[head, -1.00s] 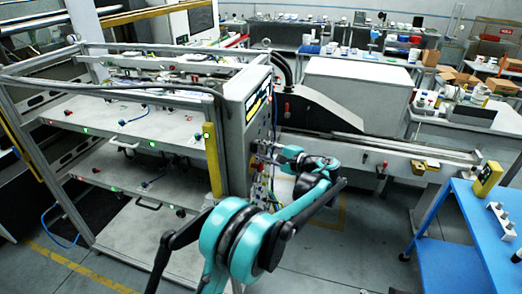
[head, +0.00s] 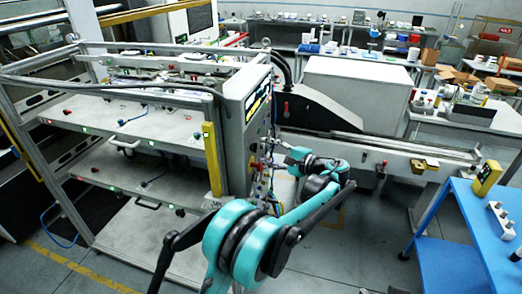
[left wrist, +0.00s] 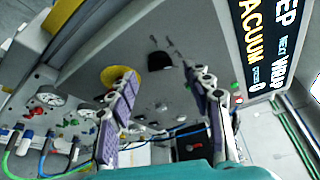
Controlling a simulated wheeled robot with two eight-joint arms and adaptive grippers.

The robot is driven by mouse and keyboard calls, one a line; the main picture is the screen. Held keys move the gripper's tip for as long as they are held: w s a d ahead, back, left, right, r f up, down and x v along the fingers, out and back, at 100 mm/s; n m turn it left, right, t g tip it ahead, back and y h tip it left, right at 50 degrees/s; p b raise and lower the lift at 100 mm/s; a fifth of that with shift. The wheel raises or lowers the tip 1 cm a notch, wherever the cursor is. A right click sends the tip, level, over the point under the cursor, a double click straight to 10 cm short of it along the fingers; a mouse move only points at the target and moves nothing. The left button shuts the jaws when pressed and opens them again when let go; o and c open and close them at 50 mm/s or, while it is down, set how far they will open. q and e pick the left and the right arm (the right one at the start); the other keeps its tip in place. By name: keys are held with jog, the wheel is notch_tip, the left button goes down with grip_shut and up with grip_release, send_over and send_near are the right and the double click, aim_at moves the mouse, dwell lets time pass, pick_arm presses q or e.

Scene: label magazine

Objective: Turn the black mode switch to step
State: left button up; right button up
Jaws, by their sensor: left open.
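The control panel (left wrist: 84,70) fills much of the left wrist view. A black rounded knob (left wrist: 160,60), which looks like the mode switch, sits on it near the top middle. Thin dark marks lie beside the knob. My left gripper (left wrist: 163,80) is open, with its two purple-padded fingers apart on either side below the knob. Nothing is held between them. In the head view my left gripper (head: 268,158) is beside the machine's panel face, and the knob cannot be made out there. My right gripper is not in view.
A yellow disc (left wrist: 122,77) lies close to the left fingertip. A lettered display (left wrist: 262,45) is at the upper right. Gauges (left wrist: 48,97) and coloured hoses are at the left. In the head view a blue table (head: 455,235) stands at the right.

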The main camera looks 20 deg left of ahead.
pick_arm(q)
jog(key=v, duration=0.9)
jog(key=s+a+f+n+g+h+b, duration=0.1)
jog(key=s+a+f+h+b, duration=0.25)
jog(key=s+a, duration=0.25)
jog(key=s+a+f+n+h+b, duration=0.1)
jog(key=s+a+f+h+b, duration=0.15)
jog(key=s+a+f, duration=0.35)
jog(key=s+d+f+n+t+h+b, duration=0.1)
jog(key=s+d+f+n+h+b, duration=0.1)
jog(key=s+f, duration=0.4)
jog(key=s+d+f+n+h+b, duration=0.2)
jog(key=s+f+h, duration=0.5)
jog(key=s, duration=0.6)
jog(key=n+b, duration=0.1)
jog(key=n, duration=0.1)
jog(key=shift+s+f+n+t, duration=0.3)
jog(key=shift+n+t, duration=0.1)
